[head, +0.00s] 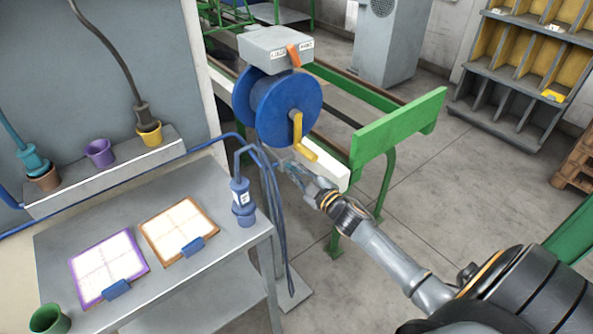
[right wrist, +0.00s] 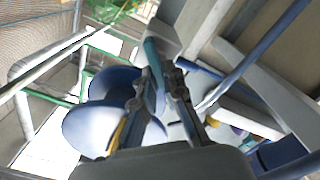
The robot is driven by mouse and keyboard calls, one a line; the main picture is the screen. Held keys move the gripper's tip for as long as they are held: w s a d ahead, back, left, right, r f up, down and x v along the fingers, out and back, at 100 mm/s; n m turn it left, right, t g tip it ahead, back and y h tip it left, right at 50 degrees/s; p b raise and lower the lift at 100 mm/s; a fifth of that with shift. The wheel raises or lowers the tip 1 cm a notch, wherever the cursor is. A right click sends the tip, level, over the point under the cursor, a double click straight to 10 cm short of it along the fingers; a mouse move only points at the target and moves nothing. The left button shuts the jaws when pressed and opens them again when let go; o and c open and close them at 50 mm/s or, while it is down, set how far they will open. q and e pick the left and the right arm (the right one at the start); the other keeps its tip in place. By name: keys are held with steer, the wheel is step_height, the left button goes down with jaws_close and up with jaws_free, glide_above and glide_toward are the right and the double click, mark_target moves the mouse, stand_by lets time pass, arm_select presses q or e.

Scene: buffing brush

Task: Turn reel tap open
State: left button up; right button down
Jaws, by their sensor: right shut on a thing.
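The blue hose reel (head: 288,108) stands on a post behind the grey bench, with a yellow crank (head: 303,140) on its near face. My right gripper (head: 288,166) is low beside the reel, just below and left of the crank. In the right wrist view my right gripper (right wrist: 166,92) has its fingers close together at a teal handle (right wrist: 153,58), which looks like the reel tap. The fingers hide much of the tap, and its turn angle cannot be read. The reel (right wrist: 112,110) shows left of the fingers there. My left gripper is out of view.
A grey box with an orange lever (head: 294,55) sits above the reel. A blue hose (head: 270,215) hangs below my right gripper. A green frame (head: 400,130) stands to the right.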

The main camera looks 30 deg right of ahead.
steer(key=n+b, duration=0.1)
steer(key=n, duration=0.3)
steer(key=shift+w+a+n, duration=0.1)
steer(key=shift+a+n, duration=0.05)
steer(key=shift+n, duration=0.15)
steer(key=shift+f+n+b, duration=0.15)
steer(key=shift+n+b, duration=0.8)
steer(key=shift+n, duration=1.35)
steer(key=c, duration=1.5)
jaws_free()
steer(key=shift+o, duration=0.4)
steer(key=shift+a+f, duration=0.15)
steer(key=shift+w, duration=0.1)
steer(key=shift+f, duration=0.15)
